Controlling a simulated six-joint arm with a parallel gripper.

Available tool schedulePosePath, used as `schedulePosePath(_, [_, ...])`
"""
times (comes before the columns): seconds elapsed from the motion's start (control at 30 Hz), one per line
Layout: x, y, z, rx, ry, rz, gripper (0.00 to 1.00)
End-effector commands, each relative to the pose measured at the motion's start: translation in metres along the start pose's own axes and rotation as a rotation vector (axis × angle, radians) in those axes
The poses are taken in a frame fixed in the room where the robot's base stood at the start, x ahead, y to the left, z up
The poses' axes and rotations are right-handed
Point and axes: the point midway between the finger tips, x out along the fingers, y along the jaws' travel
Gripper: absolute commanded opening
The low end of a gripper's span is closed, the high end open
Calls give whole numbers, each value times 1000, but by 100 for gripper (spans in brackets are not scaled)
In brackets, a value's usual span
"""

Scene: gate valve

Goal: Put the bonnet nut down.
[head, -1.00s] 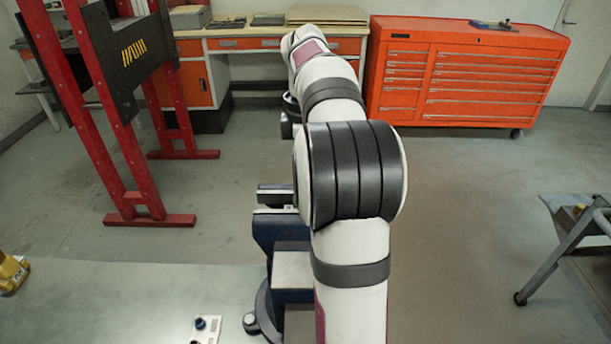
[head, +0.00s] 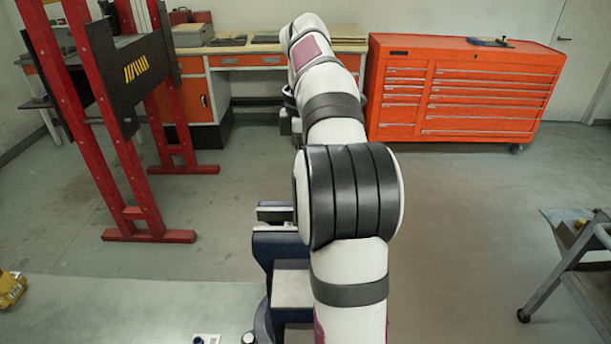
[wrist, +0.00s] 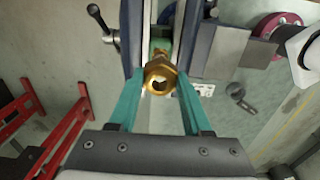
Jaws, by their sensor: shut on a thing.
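In the head view the vise (head: 276,245) is partly covered by my arm, and the nut and my gripper are hidden.
A vise handle (wrist: 99,18) sticks out at the upper left of the wrist view. A red frame (head: 140,160) stands left, an orange tool cabinet (head: 465,90) at the back, and a grey cart (head: 580,250) at right. A yellow object (head: 11,289) sits at the left edge.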

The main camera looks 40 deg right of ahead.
Motion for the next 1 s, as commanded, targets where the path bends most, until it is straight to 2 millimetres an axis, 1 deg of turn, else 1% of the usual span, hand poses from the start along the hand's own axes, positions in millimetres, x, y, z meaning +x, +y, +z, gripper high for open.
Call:
schedulePosePath(0.47, [-2,0,0,0,0,0,0])
schedulePosePath(0.57, [-2,-2,-7,11,0,-1,0])
schedulePosePath(0.67, [-2,-9,-30,68,0,-1,0])
schedulePosePath(0.73, [-1,-18,-55,133,0,0,0])
schedulePosePath(0.8, [0,-29,-80,205,-1,-1,0])
schedulePosePath(0.9, [1,-47,-112,304,-2,-1,0])
schedulePosePath(1.0, [2,-66,-140,396,-1,0,0])
